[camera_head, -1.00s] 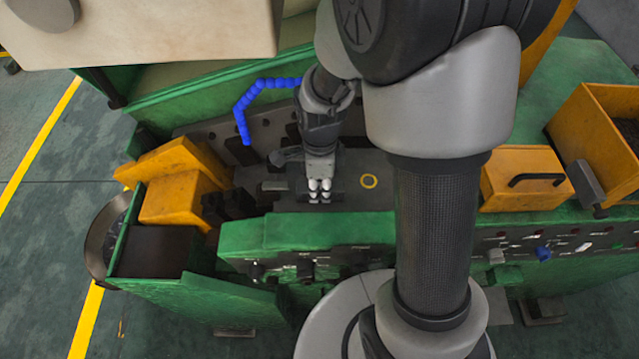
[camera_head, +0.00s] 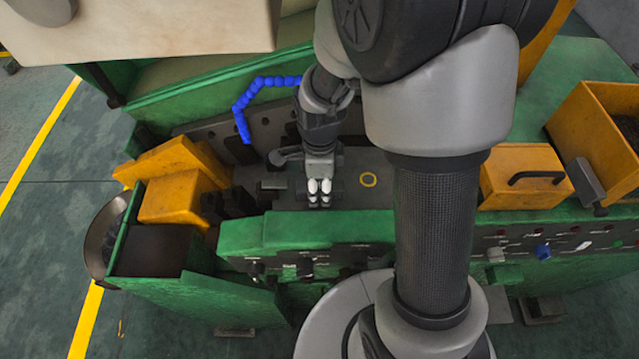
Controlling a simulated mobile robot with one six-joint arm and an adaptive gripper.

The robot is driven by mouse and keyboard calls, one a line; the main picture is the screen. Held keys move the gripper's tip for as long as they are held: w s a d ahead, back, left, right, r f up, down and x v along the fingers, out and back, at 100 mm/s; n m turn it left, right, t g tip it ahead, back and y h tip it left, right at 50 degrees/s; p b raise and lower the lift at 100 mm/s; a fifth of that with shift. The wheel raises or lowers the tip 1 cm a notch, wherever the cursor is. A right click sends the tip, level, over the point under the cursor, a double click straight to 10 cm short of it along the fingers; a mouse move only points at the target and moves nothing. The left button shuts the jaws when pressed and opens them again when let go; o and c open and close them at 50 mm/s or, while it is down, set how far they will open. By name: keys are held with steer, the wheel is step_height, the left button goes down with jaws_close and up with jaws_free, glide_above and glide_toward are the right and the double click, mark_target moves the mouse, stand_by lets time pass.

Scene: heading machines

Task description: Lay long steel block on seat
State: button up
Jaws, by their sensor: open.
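My gripper (camera_head: 319,199) points down over the dark grey bed (camera_head: 345,198) of the green machine, its pale finger pads side by side with a narrow gap. It is open. A small dark block-like part (camera_head: 272,188) sits on the bed to the left of my gripper. I cannot tell whether this is the long steel block. The area directly under my fingertips is partly hidden, and I cannot make out a clear block there.
A blue segmented hose (camera_head: 241,107) arches behind and left of my gripper. Yellow guards (camera_head: 175,197) stand at the left. A yellow box with a black handle (camera_head: 524,190) and an open yellow bin (camera_head: 570,125) are at the right. A green panel (camera_head: 300,232) edges the front.

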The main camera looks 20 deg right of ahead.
mark_target(320, 186)
step_height(320, 186, up, 12)
steer(key=r+p, duration=0.1)
steer(key=p, duration=0.1)
steer(key=s+r+n+t, duration=0.2)
steer(key=s+r+n, duration=0.3)
steer(key=n, duration=0.5)
steer(key=s+r+n+t, duration=0.2)
steer(key=s+r+n, duration=0.3)
steer(key=s+n, duration=0.5)
steer(key=shift+n+t, duration=0.3)
steer(key=shift+n, duration=0.5)
steer(key=shift+r, duration=0.1)
